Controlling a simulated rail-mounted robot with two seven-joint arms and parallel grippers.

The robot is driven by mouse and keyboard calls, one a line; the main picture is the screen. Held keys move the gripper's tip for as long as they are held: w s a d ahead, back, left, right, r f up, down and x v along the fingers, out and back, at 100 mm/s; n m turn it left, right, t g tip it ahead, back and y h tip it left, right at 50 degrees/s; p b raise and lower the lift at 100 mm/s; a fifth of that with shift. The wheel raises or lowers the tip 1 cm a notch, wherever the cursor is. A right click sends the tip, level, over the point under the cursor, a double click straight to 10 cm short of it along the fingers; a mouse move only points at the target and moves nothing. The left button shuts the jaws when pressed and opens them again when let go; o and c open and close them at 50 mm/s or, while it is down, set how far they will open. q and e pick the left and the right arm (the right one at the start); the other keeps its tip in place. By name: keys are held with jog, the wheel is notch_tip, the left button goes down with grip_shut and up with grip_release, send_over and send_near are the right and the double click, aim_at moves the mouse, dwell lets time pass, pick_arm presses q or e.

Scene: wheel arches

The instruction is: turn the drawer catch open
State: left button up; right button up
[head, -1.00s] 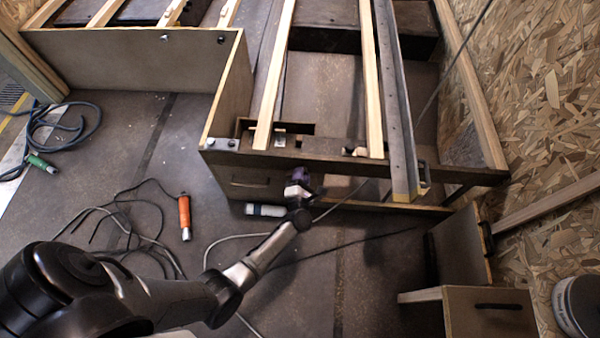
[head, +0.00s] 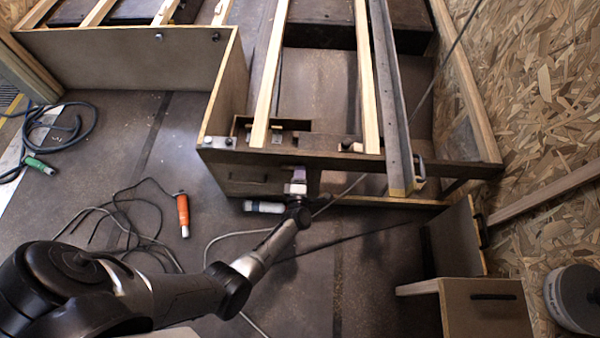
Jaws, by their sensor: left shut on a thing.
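My left gripper (head: 297,184) is at the front of the wooden frame unit, just right of a drawer front (head: 242,182) with a dark handle. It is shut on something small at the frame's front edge. The drawer catch itself is hidden or too small to make out there, so I cannot tell its angle. My left arm reaches in from the lower left. My right gripper is not in view.
An orange-handled tool (head: 183,215) and loose cables lie on the floor at left. A white-and-dark cylinder (head: 264,207) lies below the drawer. An open drawer (head: 487,308) and a round tub (head: 578,300) stand at lower right. A metal rail (head: 391,100) lies over the frame.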

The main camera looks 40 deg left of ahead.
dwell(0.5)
pick_arm(q)
jog(key=o, duration=0.9)
jog(key=p+v, duration=0.4)
jog(key=v, duration=1)
jog(key=shift+w+p, duration=0.1)
jog(key=shift+p, duration=0.3)
